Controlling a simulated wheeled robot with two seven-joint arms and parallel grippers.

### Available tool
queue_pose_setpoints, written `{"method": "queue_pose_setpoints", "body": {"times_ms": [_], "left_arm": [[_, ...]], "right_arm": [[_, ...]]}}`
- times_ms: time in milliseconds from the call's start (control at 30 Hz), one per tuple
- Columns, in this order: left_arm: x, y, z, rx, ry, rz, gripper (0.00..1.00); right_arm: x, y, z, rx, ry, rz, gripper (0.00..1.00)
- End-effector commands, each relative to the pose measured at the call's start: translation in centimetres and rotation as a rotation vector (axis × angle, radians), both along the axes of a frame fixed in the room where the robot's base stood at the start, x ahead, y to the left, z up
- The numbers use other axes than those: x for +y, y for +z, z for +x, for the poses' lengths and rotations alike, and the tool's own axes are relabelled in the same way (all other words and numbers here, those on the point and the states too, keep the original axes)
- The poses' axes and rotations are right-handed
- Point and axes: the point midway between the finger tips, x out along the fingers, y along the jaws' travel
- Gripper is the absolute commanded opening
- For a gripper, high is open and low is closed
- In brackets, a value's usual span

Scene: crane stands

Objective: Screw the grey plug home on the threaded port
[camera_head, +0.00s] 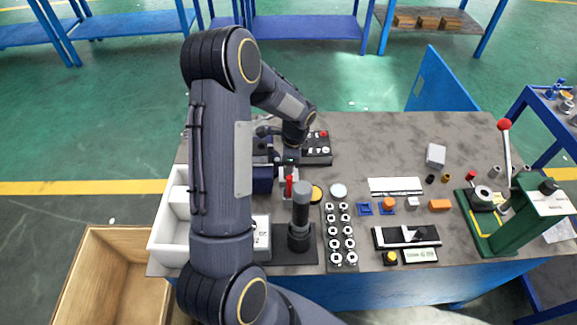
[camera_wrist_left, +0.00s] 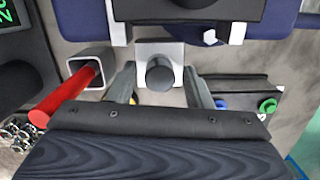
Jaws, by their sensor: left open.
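In the left wrist view, a dark grey round plug (camera_wrist_left: 160,73) shows between the fingers of my left gripper (camera_wrist_left: 160,88), in front of a white block (camera_wrist_left: 174,95). The fingers are open, one on each side of the plug, with a gap on both sides. The threads of the port are not visible, so I cannot tell how the plug sits on it. In the head view my left gripper (camera_head: 287,159) is at the back left of the bench, and my arm partly hides that area. My right gripper is not in view.
A red-handled tool (camera_wrist_left: 62,98) leans in a square grey holder (camera_wrist_left: 89,70) beside the left finger. A dark upright cylinder (camera_head: 301,205) stands nearer the bench front. A green press (camera_head: 520,215) stands at the right. The back right of the bench (camera_head: 390,135) is clear.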

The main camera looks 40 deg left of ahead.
Motion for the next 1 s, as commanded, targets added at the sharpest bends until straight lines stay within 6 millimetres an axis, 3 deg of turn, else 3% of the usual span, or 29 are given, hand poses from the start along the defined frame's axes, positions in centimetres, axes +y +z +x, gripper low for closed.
{"method": "queue_pose_setpoints", "body": {"times_ms": [467,1000], "left_arm": [[0.03,-0.04,0.00,0.001,0.566,0.001,0.46],[0.02,0.06,-0.03,0.000,1.340,0.000,0.46]], "right_arm": [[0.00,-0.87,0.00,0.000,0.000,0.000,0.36],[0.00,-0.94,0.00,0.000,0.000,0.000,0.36]]}}
